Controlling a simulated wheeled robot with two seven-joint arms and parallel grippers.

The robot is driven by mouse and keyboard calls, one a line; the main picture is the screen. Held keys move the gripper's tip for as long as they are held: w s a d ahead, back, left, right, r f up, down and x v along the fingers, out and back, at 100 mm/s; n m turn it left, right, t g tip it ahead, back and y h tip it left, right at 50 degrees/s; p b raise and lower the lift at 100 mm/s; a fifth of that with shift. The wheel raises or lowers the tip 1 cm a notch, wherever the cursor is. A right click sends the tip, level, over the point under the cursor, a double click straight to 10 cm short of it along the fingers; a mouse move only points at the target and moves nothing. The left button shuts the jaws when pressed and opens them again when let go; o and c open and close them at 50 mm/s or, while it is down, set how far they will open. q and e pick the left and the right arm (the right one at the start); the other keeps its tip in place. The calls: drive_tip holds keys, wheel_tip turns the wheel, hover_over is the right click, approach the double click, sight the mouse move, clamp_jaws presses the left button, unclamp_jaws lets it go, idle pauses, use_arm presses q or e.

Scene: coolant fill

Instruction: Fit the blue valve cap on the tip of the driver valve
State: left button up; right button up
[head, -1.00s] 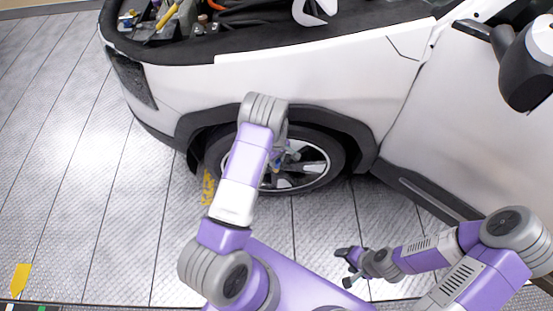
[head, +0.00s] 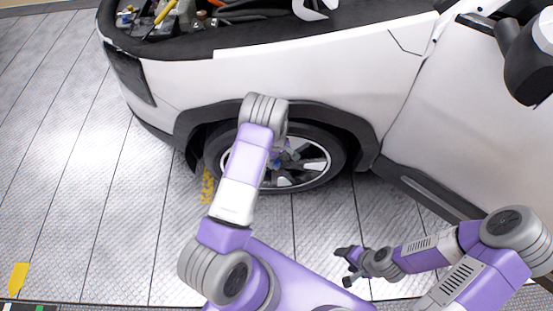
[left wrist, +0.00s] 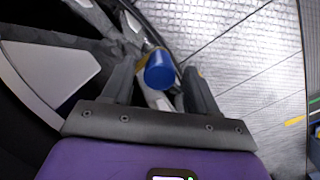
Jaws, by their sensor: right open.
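The blue valve cap (left wrist: 160,71) sits between the fingertips of my left gripper (left wrist: 160,72) in the left wrist view, and the fingers look closed on it. In the head view my left gripper (head: 280,160) is in front of the car's front wheel (head: 325,160), largely hidden behind my own arm. The driver valve cannot be made out in either view. Wheel spokes (left wrist: 45,72) show close beyond the left gripper, to the left. My right gripper (head: 346,266) is open and empty, low over the floor, away from the wheel.
The white car's fender (head: 300,75) and black wheel arch (head: 350,120) stand just above the wheel. The engine bay (head: 170,20) is open at the top. The metal plate floor (head: 90,190) is clear on the left, with a yellow marking (head: 18,276).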

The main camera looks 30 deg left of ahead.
sight(276, 161)
use_arm(q)
drive_tip(key=shift+o, duration=0.4)
drive_tip(key=shift+r, duration=0.1)
wheel_tip(276, 161, up, 7)
drive_tip(key=p, duration=0.2)
drive_tip(key=shift+r+p, duration=0.2)
drive_tip(key=shift+p, duration=0.1)
